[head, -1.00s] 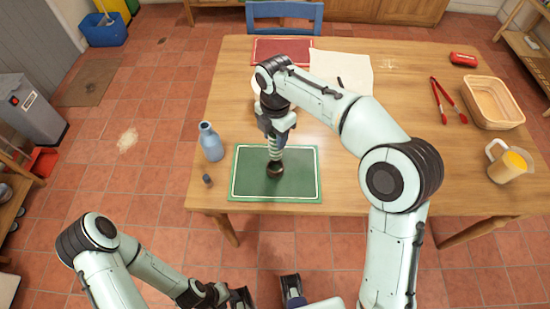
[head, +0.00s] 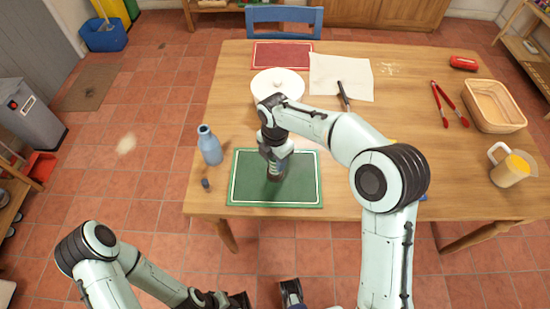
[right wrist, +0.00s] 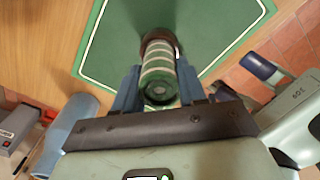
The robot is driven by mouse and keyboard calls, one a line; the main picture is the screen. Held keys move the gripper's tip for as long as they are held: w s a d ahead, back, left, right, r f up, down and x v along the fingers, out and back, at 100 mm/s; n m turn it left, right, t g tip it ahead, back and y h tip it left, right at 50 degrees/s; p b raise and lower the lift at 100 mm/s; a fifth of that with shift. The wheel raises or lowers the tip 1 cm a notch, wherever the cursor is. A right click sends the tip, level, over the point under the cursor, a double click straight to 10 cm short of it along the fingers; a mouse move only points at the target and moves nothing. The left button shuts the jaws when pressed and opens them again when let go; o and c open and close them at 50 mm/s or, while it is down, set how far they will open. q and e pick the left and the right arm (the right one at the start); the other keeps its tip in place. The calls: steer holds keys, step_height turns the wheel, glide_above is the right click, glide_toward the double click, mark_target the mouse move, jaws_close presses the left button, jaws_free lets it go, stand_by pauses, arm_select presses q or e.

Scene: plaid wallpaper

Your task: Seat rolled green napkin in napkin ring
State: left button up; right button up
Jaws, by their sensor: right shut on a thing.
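The rolled green napkin (right wrist: 160,80), with pale stripes, is in my right gripper (right wrist: 158,88). The gripper's blue fingers are shut on its sides. In the head view, the right gripper (head: 274,160) is low over the green placemat, and little of the napkin shows. The dark brown napkin ring (right wrist: 159,37) is at the napkin's far end on the mat. The napkin covers much of it, so I cannot tell how deep the napkin sits. My left gripper (head: 238,301) is at the bottom edge, off the table; its jaw opening is unclear.
The green placemat (head: 303,194) lies at the table's near edge. A blue bottle (head: 210,148) and a small dark item (head: 206,184) stand to its left. A white round dish (head: 278,82) is behind my arm. Tongs (head: 440,100), a basket (head: 493,105) and a jug (head: 507,168) are right.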

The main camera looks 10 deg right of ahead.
steer(key=shift+f, duration=0.15)
steer(key=o, duration=1)
steer(key=shift+o, duration=0.2)
step_height(320, 180, up, 12)
steer(key=p, duration=0.2)
steer(key=shift+r, duration=0.2)
